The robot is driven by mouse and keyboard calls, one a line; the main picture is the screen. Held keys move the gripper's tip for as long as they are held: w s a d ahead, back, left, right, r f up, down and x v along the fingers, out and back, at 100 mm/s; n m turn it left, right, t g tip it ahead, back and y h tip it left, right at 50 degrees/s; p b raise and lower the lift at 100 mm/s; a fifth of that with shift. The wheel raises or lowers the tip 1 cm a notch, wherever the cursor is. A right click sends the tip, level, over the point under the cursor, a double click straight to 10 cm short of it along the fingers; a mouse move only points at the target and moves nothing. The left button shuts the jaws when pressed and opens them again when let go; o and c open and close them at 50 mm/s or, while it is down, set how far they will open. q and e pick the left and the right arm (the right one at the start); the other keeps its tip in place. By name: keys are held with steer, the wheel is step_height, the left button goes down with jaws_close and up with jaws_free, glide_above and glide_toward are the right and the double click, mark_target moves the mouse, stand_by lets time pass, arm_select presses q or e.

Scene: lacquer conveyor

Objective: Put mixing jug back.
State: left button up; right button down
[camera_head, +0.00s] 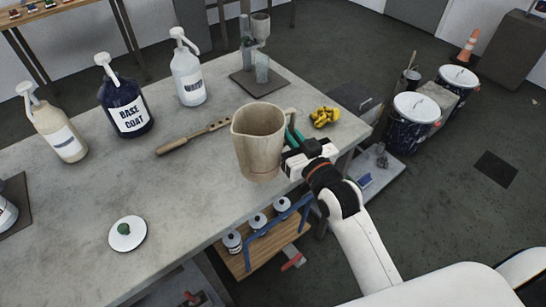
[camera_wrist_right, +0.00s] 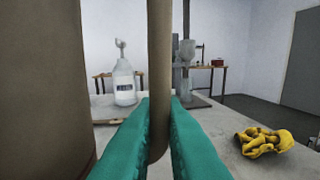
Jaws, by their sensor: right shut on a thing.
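The mixing jug (camera_head: 257,145) is beige with a spout at its left and a handle at its right. It looks upright at the right part of the grey table (camera_head: 150,200); I cannot tell whether its base touches the top. My right gripper (camera_head: 293,143) is shut on the jug's handle. In the right wrist view its green fingers (camera_wrist_right: 158,130) close on both sides of the upright handle (camera_wrist_right: 160,70), and the jug's wall (camera_wrist_right: 40,80) fills the left side. My left gripper is not in view.
Behind the jug lie a wooden paddle (camera_head: 190,136) and a stand (camera_head: 256,78) with a glass. Yellow gloves (camera_head: 324,116) lie right of the jug. Pump bottles, including BASE COAT (camera_head: 126,107), stand at the back left. The table's middle is clear.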

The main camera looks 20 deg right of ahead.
steer(key=w+d+r+b, duration=0.1)
steer(key=w+d+b, duration=0.45)
steer(key=w, duration=0.65)
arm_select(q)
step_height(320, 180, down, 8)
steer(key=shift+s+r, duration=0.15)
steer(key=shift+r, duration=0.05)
arm_select(e)
steer(key=f, duration=0.8)
steer(key=shift+s+a+f, duration=0.2)
steer(key=shift+s, duration=0.05)
arm_select(q)
steer(key=shift+b, duration=0.3)
arm_select(e)
steer(key=c, duration=1.5)
jaws_free()
steer(key=shift+f, duration=0.1)
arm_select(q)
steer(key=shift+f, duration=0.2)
arm_select(e)
steer(key=s, duration=0.4)
steer(key=s+d, duration=0.1)
steer(key=s, duration=0.3)
steer(key=s+d, duration=0.1)
steer(key=s, duration=0.3)
